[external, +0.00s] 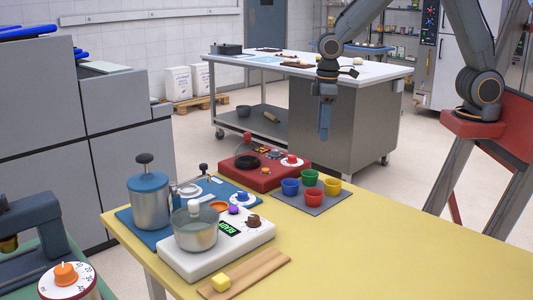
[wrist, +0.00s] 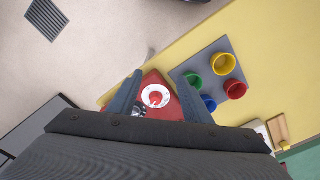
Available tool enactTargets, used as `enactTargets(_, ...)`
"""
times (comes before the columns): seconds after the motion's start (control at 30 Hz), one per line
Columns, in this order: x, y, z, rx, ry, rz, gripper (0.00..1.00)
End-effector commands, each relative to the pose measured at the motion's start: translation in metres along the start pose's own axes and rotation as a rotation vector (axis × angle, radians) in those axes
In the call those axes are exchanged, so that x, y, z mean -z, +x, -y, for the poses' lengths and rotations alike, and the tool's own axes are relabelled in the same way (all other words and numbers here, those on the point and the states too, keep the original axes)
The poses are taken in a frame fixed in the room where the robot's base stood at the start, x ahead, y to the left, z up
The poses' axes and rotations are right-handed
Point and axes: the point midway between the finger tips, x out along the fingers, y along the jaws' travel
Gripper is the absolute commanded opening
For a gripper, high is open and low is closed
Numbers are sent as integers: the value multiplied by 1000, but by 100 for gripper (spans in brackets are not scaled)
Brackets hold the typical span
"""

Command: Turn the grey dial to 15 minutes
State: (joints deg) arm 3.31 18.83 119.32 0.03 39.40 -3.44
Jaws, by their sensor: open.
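My gripper (external: 324,132) points down above the back of the yellow table and holds nothing. In the wrist view my gripper (wrist: 158,97) has its two fingers spread apart. Between them, farther below, lies the red box (wrist: 156,78) with a red knob on a white dial (wrist: 155,96). In the external view the red box (external: 264,180) stands left of my gripper, with its white dial (external: 291,162) at the right end. I cannot clearly pick out a grey dial or a 15-minute mark in either view.
Several coloured cups (external: 331,187) stand on a grey mat (external: 309,203) beside the red box. A white device (external: 200,262) carries a metal pot (external: 195,233). A large white dial with an orange knob (external: 66,274) is at bottom left. The table's right side (external: 430,260) is clear.

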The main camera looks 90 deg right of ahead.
Motion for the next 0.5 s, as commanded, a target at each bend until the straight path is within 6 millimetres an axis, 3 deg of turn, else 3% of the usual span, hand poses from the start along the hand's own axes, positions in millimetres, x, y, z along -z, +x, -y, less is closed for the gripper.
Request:
enactTargets(0.03,28,2,-8,0,3,7,45)
enactTargets(0.1,60,3,-18,0,3,17,45)
enactTargets(0.2,98,5,-32,1,4,29,45)
enactTargets(0.33,130,8,-44,2,3,39,45)
enactTargets(0.5,146,10,-51,2,2,44,45)
